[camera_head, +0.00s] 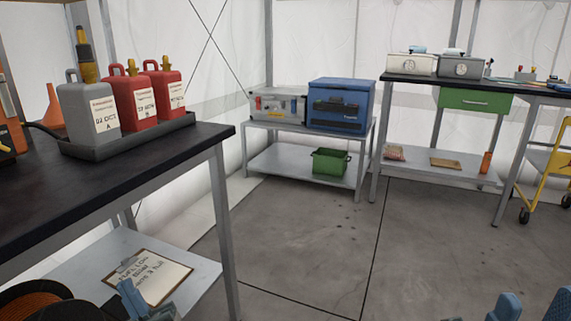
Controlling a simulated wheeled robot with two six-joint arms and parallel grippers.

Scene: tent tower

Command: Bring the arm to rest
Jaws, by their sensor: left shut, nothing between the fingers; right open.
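My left gripper (138,301) shows at the bottom left edge of the head view, its blue fingers shut with nothing between them. It appears in front of the lower shelf of the near bench, close in the picture to a clipboard (152,277). My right gripper (532,309) shows at the bottom right edge, its two blue fingertips apart and empty over the floor. Most of both arms is out of view or cut off by the bottom edge.
The near bench (60,190) holds a grey tray (130,142) with a grey canister (88,112) and two red ones. A cable reel (35,300) is at lower left. A blue box (340,103) stands on a rear table. The middle floor (310,235) is clear. A yellow cart (556,175) is far right.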

